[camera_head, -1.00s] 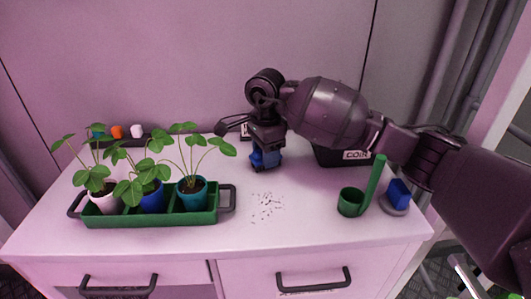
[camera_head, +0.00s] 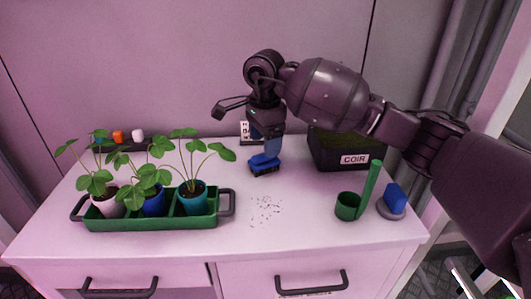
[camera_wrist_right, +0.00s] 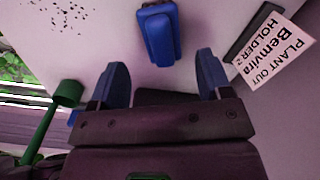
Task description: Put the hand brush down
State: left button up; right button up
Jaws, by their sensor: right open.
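The blue hand brush (camera_head: 264,165) rests on the white table top, behind the scattered dark specks (camera_head: 266,210). My right gripper (camera_head: 268,144) is just above it, fingers pointing down. In the right wrist view the brush (camera_wrist_right: 160,36) lies beyond the fingertips, and the right gripper (camera_wrist_right: 162,76) is open with nothing between its fingers. The brush is clear of both fingers there. My left gripper is not in view.
A green tray (camera_head: 150,222) with potted plants stands at left. A black COIR box (camera_head: 345,159), a green scoop (camera_head: 348,207) and a blue block on a round base (camera_head: 394,199) stand at right. A label card (camera_wrist_right: 275,48) stands behind the brush.

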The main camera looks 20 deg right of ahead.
notch_tip(320, 180, up, 7)
jog(key=shift+f+p, duration=0.2)
jog(key=shift+p, duration=0.1)
dwell(0.5)
